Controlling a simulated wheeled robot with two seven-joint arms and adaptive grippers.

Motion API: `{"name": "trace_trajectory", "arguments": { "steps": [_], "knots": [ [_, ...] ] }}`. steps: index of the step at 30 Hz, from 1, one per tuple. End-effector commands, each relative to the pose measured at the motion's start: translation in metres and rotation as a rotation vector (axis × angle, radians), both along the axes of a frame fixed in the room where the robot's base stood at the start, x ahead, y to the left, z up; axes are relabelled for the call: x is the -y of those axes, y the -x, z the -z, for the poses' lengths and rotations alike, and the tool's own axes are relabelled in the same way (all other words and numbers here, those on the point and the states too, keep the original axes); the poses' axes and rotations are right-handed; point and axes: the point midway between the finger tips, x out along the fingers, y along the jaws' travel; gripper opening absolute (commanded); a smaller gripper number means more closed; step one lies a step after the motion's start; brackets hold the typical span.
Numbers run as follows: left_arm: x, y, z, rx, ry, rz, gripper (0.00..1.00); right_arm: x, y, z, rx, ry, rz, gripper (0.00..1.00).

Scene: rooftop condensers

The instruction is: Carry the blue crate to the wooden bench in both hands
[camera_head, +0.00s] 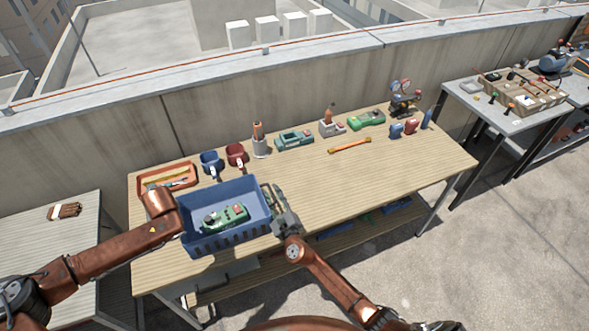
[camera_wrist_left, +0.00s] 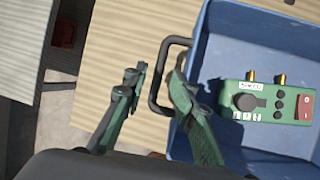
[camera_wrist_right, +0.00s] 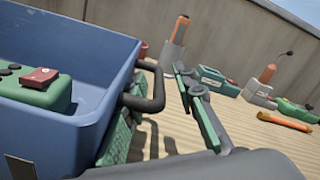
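The blue crate (camera_head: 255,205) sits near the front left edge of the long wood-topped bench (camera_head: 320,195). A green control box with a red switch (camera_head: 225,216) lies in it. My left gripper (camera_wrist_left: 155,78) is open at the crate's left side, its fingers on either side of the black handle (camera_wrist_left: 154,95), with gaps visible. In the head view the left fingers are hidden behind my arm. My right gripper (camera_head: 280,205) is at the crate's right side. In the right wrist view its fingers stand apart with the other black handle (camera_wrist_right: 158,90) between them.
A slatted table (camera_head: 60,250) with gloves (camera_head: 64,211) stands left, a grey table (camera_head: 480,110) right. The bench's right half is mostly clear.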

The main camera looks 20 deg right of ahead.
Motion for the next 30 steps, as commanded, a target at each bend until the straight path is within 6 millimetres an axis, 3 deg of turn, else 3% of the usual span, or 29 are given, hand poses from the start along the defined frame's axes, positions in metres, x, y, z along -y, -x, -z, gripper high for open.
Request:
{"name": "trace_trajectory", "arguments": {
  "steps": [6,13,24,30],
  "knots": [
    [0.002,0.010,-0.024,0.000,-0.003,-0.002,0.25,-0.001,0.000,0.000,0.001,-0.001,-0.001,0.26],
    [0.003,0.013,-0.031,0.000,-0.004,-0.005,0.25,0.000,0.009,0.001,-0.001,-0.002,-0.001,0.26],
    [0.003,0.013,-0.031,0.000,-0.005,-0.006,0.25,0.003,0.081,0.002,-0.002,0.000,0.000,0.26],
    [0.003,0.013,-0.031,0.000,-0.005,-0.006,0.25,0.004,0.110,0.002,-0.001,0.000,0.002,0.26]
  ]
}}
